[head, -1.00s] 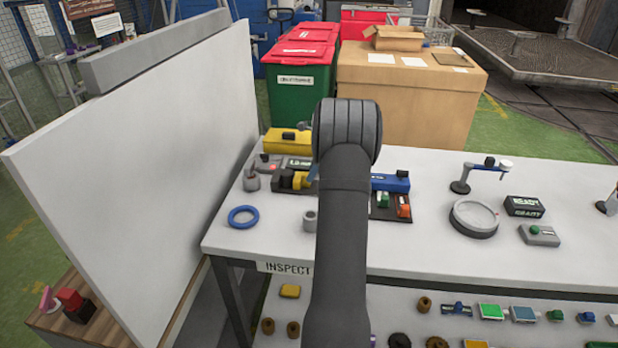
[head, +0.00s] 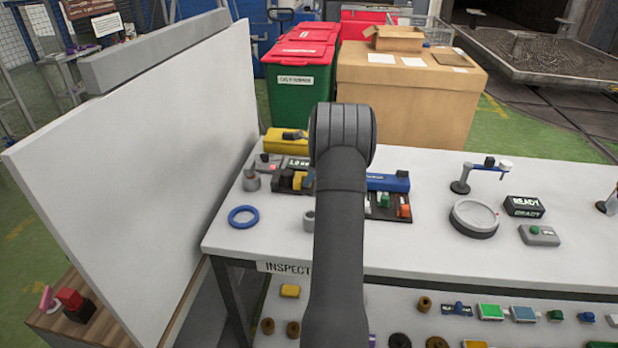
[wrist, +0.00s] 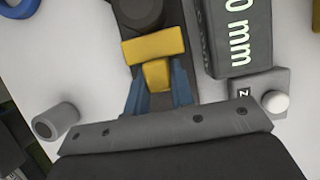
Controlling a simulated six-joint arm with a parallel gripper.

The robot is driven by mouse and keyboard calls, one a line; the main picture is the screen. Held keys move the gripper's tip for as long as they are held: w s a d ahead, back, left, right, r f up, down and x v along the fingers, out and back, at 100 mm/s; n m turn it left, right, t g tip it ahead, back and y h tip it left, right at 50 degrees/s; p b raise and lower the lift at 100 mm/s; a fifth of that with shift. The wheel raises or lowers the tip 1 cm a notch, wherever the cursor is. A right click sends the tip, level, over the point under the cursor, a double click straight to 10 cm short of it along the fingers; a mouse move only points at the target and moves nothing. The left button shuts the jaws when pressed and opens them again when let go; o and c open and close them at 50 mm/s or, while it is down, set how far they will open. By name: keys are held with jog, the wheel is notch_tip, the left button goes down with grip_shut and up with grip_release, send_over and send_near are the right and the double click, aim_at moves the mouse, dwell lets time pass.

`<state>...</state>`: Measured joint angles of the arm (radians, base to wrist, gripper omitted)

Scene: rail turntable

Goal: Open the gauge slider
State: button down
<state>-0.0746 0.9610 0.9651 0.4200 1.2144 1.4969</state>
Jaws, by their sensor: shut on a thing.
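The gauge slider (wrist: 153,52) is a yellow crosspiece with a short tab on a dark gauge bar, in the upper middle of the wrist view. My gripper (wrist: 160,82) has its two blue fingers on either side of the yellow tab and is shut on it. A dark block with a round top (wrist: 140,10) sits beyond the slider. In the head view a yellow part of the slider (head: 299,181) shows just left of my arm. My arm hides the fingertips there.
A dark readout box (wrist: 228,35) showing "0 mm" stands close right of the slider, with a small grey box and white knob (wrist: 276,103) below it. A blue ring (head: 243,216) lies on the bench. The upright white panel (head: 150,130) borders the left.

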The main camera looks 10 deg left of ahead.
jog(key=d, duration=0.8)
jog(key=shift+d, duration=0.2)
jog(key=c, duration=1.2)
grip_release()
jog(key=shift+d, duration=0.1)
jog(key=shift+c, duration=0.2)
jog(key=v, duration=1.7)
jog(key=shift+r, duration=0.3)
